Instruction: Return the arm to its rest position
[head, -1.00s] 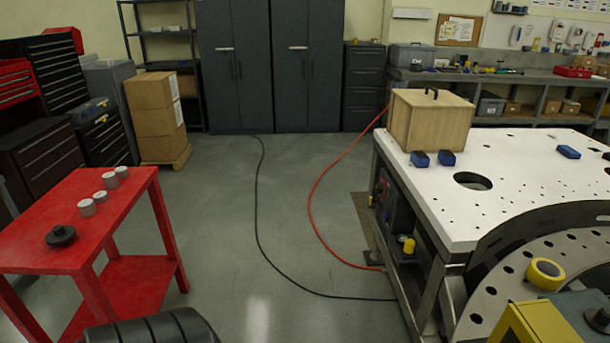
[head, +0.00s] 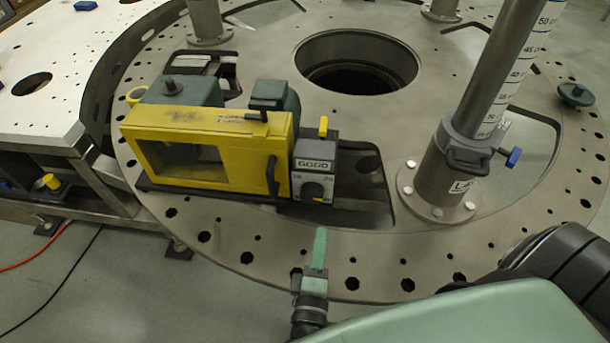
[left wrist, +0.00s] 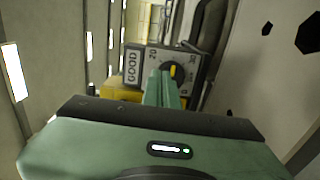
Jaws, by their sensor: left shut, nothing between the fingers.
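My left gripper (head: 320,234) shows at the lower middle of the head view, its green fingers closed together and empty. It appears over the near rim of the round metal turret plate (head: 235,252), in front of a grey box labelled GOOD (head: 316,167) with a dial. In the left wrist view the closed fingers (left wrist: 163,76) point toward the same box (left wrist: 160,66) and partly cover its face. I cannot tell the exact gap; no touch shows clearly. My right gripper is not in view.
A yellow frame (head: 180,125) stands on the plate beside the box. A grey upright post (head: 485,100) with a scale and clamp (head: 465,148) rises to the right. A white perforated table (head: 50,110) is at left. The plate has a large round opening (head: 355,75).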

